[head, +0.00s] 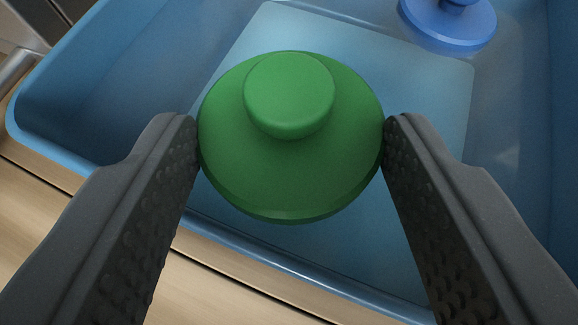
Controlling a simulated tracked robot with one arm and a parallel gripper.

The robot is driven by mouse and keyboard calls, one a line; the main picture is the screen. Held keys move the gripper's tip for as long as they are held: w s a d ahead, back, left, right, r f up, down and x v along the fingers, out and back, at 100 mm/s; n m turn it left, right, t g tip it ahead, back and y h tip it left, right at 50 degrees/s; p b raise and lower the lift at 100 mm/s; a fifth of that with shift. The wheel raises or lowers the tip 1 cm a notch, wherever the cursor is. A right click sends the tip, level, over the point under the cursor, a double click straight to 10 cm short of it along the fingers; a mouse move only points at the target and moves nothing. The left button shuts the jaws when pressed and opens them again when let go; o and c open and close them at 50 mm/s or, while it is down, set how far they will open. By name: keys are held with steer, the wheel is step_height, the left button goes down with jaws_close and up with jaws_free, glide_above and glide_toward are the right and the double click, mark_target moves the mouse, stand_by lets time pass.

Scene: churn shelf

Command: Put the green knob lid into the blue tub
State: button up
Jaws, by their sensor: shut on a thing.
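The green knob lid (290,165) is a round disc with a raised knob on top, in the middle of the head view. My gripper (291,135) is shut on the lid, one finger pressing on each side of its rim. The lid shows over the blue tub (75,110), whose rim runs along the left and the front. The lid hides part of the tub's floor. I cannot tell how high the lid is above that floor.
A blue knob lid (450,22) lies in the tub at the upper right, apart from the green lid. A paler square area (430,100) covers the middle of the tub's floor. A wooden slatted surface (40,215) shows in front of the tub.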

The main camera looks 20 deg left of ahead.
steer(key=shift+f, duration=0.2)
steer(key=o, duration=1)
steer(key=shift+r, duration=0.1)
steer(key=shift+r, duration=0.3)
steer(key=p+v, duration=0.4)
steer(key=v, duration=0.8)
steer(key=shift+r, duration=0.2)
